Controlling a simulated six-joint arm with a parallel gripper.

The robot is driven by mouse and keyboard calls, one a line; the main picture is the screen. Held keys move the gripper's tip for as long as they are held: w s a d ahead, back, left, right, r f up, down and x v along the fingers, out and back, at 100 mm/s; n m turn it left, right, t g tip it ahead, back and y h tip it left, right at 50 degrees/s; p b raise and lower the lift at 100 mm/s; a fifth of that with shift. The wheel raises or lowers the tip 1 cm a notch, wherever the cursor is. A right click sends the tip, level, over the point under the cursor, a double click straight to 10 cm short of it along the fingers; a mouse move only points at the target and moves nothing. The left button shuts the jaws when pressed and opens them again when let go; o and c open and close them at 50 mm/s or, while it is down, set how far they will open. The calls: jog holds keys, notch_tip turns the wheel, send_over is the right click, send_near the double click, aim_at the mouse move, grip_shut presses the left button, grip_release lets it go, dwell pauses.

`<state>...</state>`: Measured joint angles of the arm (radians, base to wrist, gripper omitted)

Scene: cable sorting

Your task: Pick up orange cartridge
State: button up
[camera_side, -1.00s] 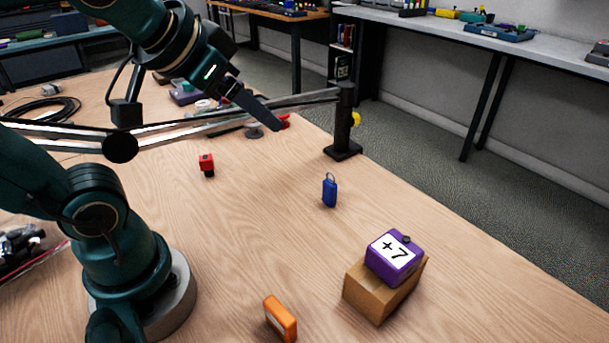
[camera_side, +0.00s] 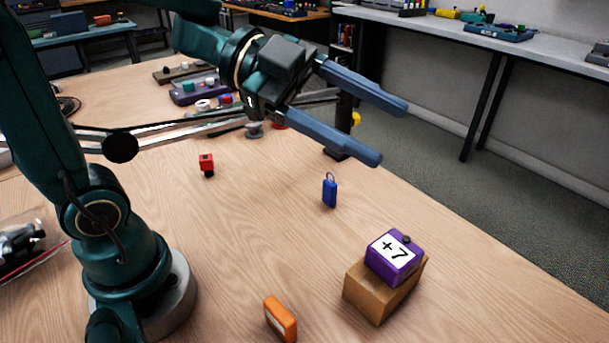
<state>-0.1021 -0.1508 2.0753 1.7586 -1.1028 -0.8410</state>
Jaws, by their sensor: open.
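The orange cartridge (camera_side: 281,318) is a small orange block with a pale patch on its side. It stands on the wooden table at the bottom middle of the side view, to the right of my base. My gripper (camera_side: 394,132) is high above the far part of the table, well away from the cartridge. Its two long blue-grey fingers are spread apart and point right. Nothing is between them.
A blue tagged block (camera_side: 330,192) and a small red block (camera_side: 206,165) stand farther back. Bare table (camera_side: 240,235) lies between them.

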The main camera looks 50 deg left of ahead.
jog(key=s+a+f+m+g, duration=0.2)
jog(key=s+f+g, duration=0.3)
jog(key=s+g, duration=0.55)
jog(key=t, duration=0.1)
send_near(290, 333)
jog(key=shift+y, duration=0.4)
jog(key=x, duration=0.3)
jog(key=r+x, duration=0.1)
jog(key=shift+s+d+f, duration=0.2)
jog(key=shift+d, duration=0.4)
jog(key=shift+d+f, duration=0.15)
jog(key=shift+f, duration=0.2)
jog(key=shift+x, duration=2.35)
jog(key=shift+c, duration=0.4)
grip_shut()
